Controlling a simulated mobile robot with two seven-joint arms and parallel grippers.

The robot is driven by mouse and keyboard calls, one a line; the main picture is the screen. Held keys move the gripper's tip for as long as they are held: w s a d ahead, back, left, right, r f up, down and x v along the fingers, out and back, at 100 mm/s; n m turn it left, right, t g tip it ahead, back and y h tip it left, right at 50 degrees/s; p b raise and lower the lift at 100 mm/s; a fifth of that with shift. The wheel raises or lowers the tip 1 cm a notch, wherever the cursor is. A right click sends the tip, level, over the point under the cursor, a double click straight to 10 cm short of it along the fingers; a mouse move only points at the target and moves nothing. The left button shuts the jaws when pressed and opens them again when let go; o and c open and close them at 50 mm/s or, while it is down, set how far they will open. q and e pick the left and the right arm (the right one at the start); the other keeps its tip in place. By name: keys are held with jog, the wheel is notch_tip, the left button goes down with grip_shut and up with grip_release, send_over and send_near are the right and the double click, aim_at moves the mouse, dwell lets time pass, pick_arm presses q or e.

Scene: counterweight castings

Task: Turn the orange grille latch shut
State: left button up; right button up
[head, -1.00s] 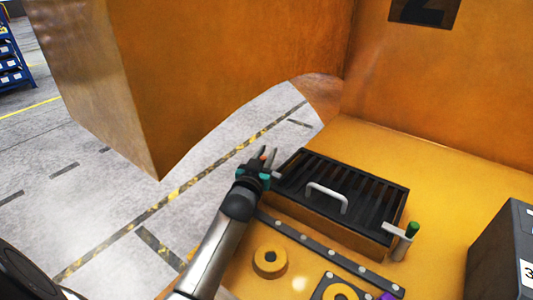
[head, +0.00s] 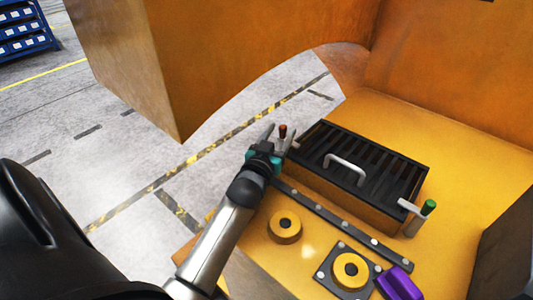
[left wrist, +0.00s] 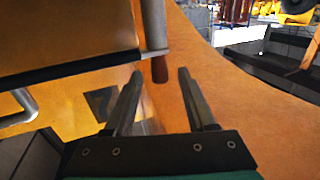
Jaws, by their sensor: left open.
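The orange latch shows as a small red-orange knob (head: 283,130) at the left end of the black slatted grille (head: 365,168). In the left wrist view the knob (left wrist: 159,69) looks brownish red and hangs from a grey lever (left wrist: 153,25). My left gripper (head: 280,137) is open, with its fingers on either side of the knob in the picture. In the left wrist view the knob lies between the open fingertips (left wrist: 160,78); contact cannot be told. The grille has a grey handle (head: 346,165). My right gripper is not in view.
A second latch with a green knob (head: 429,207) stands at the grille's right end. Yellow rings (head: 285,226) and a purple part (head: 398,283) lie in front. A large orange block (head: 220,50) overhangs at the back left.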

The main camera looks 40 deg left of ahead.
pick_arm(q)
jog(key=v, duration=1)
jog(key=shift+p, duration=0.3)
